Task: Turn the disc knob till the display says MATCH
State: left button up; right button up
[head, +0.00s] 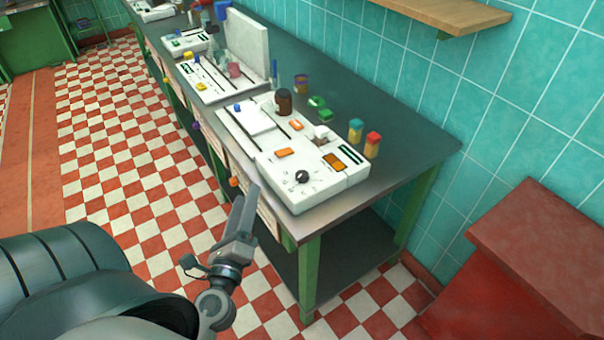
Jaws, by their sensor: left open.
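A black disc knob (302,177) sits on the front end of a white control panel (330,190) on the dark bench. A small display (333,163), dark with an amber tint, lies behind the knob on the same panel; its text is too small to read. My left gripper (246,205) is open and empty in front of the bench's front edge, left of and below the knob, apart from it. My right gripper is not in view.
A red box-like unit (545,240) stands at the right. The checkered floor (130,170) left of the bench is clear.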

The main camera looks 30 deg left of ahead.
aim_at(299, 177)
pick_arm(q)
jog(key=w+d+f+m+h, duration=0.1)
jog(key=d+f+m+h, duration=0.4)
jog(key=m, duration=0.9)
jog(key=shift+w+f+t+h, duration=0.25)
jog(key=shift+w+t+h, duration=0.05)
jog(key=shift+h, duration=0.6)
jog(key=w+p, duration=0.1)
jog(key=w, duration=0.4)
jog(key=w+a+p, duration=0.1)
jog(key=w+p, duration=0.1)
jog(key=w, duration=0.3)
jog(key=w+p, duration=0.2)
jog(key=w, duration=0.3)
jog(key=shift+w+a+r, duration=0.15)
jog(key=shift+w+a, duration=0.25)
jog(key=shift+w+a+p, duration=0.1)
jog(key=shift+w+p, duration=0.25)
jog(key=shift+w, duration=0.45)
jog(key=c, duration=1.1)
